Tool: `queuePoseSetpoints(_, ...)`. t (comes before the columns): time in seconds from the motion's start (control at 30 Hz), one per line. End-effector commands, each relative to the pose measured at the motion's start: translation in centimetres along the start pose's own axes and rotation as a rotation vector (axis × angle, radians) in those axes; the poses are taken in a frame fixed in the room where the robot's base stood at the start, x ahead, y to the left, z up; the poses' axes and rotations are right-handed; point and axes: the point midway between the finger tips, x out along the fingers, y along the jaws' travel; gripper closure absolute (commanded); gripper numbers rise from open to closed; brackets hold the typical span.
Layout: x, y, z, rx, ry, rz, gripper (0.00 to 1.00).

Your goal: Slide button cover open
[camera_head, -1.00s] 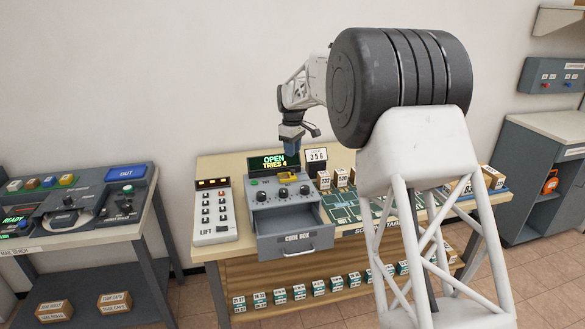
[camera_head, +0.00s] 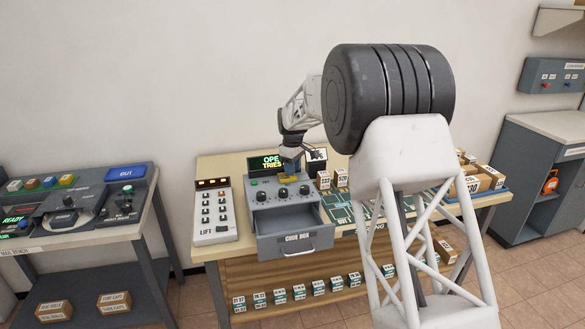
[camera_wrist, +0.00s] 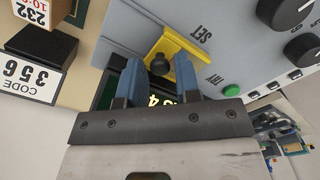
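The grey code box (camera_head: 262,215) stands on the table with its drawer (camera_head: 285,238) pulled out. A yellow cover with a black knob sits on its top panel beside the word SET, as the wrist view shows: cover (camera_wrist: 185,52), knob (camera_wrist: 159,64). My gripper (camera_wrist: 158,73) is open, its two blue fingers on either side of the knob with gaps visible. I cannot tell whether the fingertips touch the cover. In the head view my gripper (camera_head: 290,172) is low over the box top and hides part of the cover.
A green TRY button (camera_wrist: 232,90) and dark dials (camera_wrist: 285,12) are close by on the panel. The code sign 356 (camera_wrist: 34,78) and the lit OPEN/TRIES display (camera_head: 267,162) stand behind. A LIFT keypad (camera_head: 213,208) is left; small boxes (camera_head: 341,177) stand right.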

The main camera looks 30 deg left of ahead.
Motion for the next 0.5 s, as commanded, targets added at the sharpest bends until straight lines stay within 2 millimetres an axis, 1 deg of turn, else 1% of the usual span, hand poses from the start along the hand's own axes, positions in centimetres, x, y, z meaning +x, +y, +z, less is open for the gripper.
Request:
queuePoseSetpoints(0.13,-0.02,-0.01,0.00,0.000,0.000,0.000,0.70)
queuePoseSetpoints(0.33,-0.04,-0.01,0.00,0.000,0.000,0.000,1.00)
queuePoseSetpoints(0.5,-0.05,-0.01,0.01,0.000,0.000,0.000,1.00)
